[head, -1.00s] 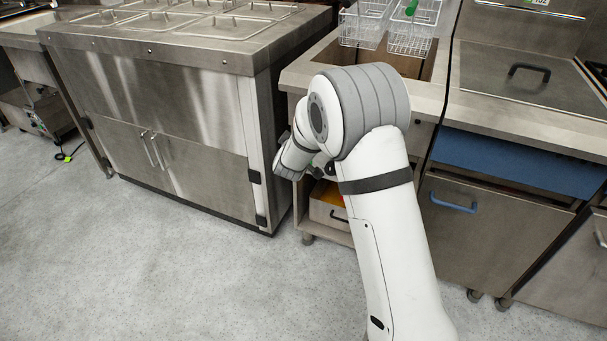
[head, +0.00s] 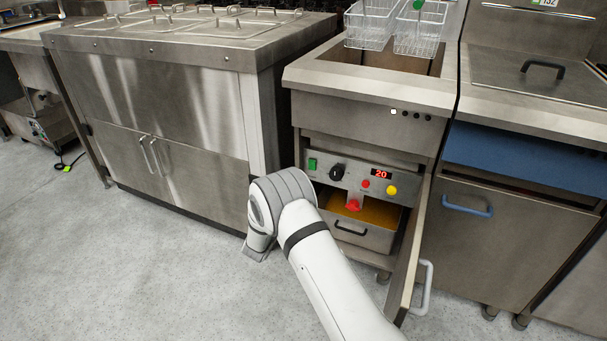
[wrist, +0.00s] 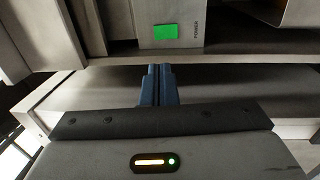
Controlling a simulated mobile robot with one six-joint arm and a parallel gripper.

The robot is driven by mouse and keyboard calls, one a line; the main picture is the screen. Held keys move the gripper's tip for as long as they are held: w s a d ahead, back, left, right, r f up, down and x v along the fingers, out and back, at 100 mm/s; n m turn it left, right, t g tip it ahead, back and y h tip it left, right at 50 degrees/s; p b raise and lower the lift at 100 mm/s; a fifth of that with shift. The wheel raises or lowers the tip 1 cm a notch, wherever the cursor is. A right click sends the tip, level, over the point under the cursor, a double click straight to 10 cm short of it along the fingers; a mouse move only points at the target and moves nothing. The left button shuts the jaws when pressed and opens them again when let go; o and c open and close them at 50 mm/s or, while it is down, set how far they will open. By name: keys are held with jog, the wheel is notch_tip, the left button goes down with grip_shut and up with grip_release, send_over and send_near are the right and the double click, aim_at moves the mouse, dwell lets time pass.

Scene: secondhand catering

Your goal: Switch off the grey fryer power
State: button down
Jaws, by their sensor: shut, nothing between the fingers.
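The grey fryer (head: 370,92) stands right of centre in the head view, with its lower door open. Its control panel (head: 350,186) carries a green rectangular power switch (head: 312,164) at the left end, a black knob, a red "20" display, and red and yellow buttons. In the wrist view the green switch (wrist: 166,32) is bright, beside the word POWER. My gripper (wrist: 158,70) is shut and empty, its dark blue fingertips just below the switch in that picture; contact cannot be told. In the head view my own arm hides the gripper.
The open door (head: 412,250) with its pale handle juts out on the right. A drawer-like box (head: 352,233) and a red valve handle (head: 353,205) sit below the panel. A steel counter (head: 200,110) stands close on the left.

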aim_at(310, 163)
jog(key=b+x, duration=0.4)
jog(key=x, duration=0.9)
jog(key=shift+s+f, duration=0.1)
jog(key=shift+w+d+b, duration=0.2)
jog(key=shift+w+b, duration=0.15)
jog(key=shift+w, duration=0.15)
jog(key=shift+r, duration=0.2)
jog(key=shift+a, duration=0.1)
